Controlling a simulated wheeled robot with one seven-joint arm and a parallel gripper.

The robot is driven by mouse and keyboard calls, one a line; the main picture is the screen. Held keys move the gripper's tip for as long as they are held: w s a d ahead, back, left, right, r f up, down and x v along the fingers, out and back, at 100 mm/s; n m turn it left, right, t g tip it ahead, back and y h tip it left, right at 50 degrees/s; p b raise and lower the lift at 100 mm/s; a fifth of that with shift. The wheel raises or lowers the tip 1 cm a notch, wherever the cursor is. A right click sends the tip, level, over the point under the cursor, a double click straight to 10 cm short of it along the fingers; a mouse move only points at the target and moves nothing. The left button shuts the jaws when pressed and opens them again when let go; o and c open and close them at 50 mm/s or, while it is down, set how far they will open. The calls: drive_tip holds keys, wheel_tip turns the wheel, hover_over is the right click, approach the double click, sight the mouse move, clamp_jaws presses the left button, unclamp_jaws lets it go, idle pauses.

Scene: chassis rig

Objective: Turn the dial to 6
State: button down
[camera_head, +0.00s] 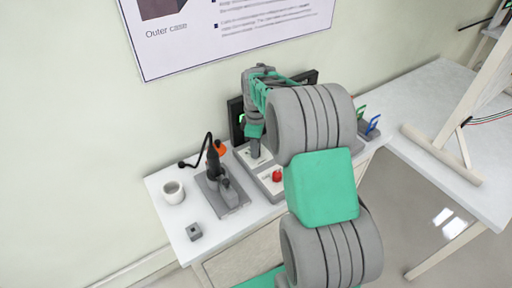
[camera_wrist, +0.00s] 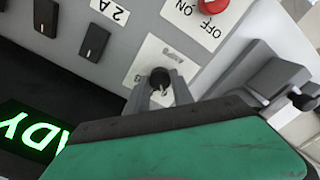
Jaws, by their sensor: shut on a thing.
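The small black dial (camera_wrist: 159,76) sits on a white label plate (camera_wrist: 168,52) on the grey panel in the wrist view. My gripper (camera_wrist: 162,93) is shut on the dial, with a grey finger on either side of it. The markings around the dial are small and partly hidden, so its setting cannot be read. In the head view my gripper (camera_head: 255,148) points down at the panel (camera_head: 271,185), and the dial is hidden there.
A red button (camera_wrist: 211,4) beside an ON/OFF label and black switches (camera_wrist: 94,42) are near the dial. A green-lit display (camera_wrist: 27,132) is at lower left. In the head view, a white cup (camera_head: 173,192) and a tool stand (camera_head: 222,196) stand left of the panel.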

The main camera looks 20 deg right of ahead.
drive_tip(key=c, duration=1.1)
unclamp_jaws()
drive_tip(key=shift+r, duration=0.1)
wheel_tip(320, 180, up, 8)
drive_tip(key=shift+f+b, duration=0.15)
drive_tip(key=shift+b, duration=0.3)
drive_tip(key=s+a+m+t, duration=0.1)
drive_tip(key=s+a+m, duration=0.4)
drive_tip(key=s, duration=0.5)
drive_tip(key=s+a+m+t, duration=0.2)
drive_tip(key=s+a+m, duration=0.3)
drive_tip(key=s, duration=0.5)
drive_tip(key=shift+s+r+m, duration=0.15)
drive_tip(key=shift+r+m, duration=0.1)
drive_tip(key=shift+m, duration=0.25)
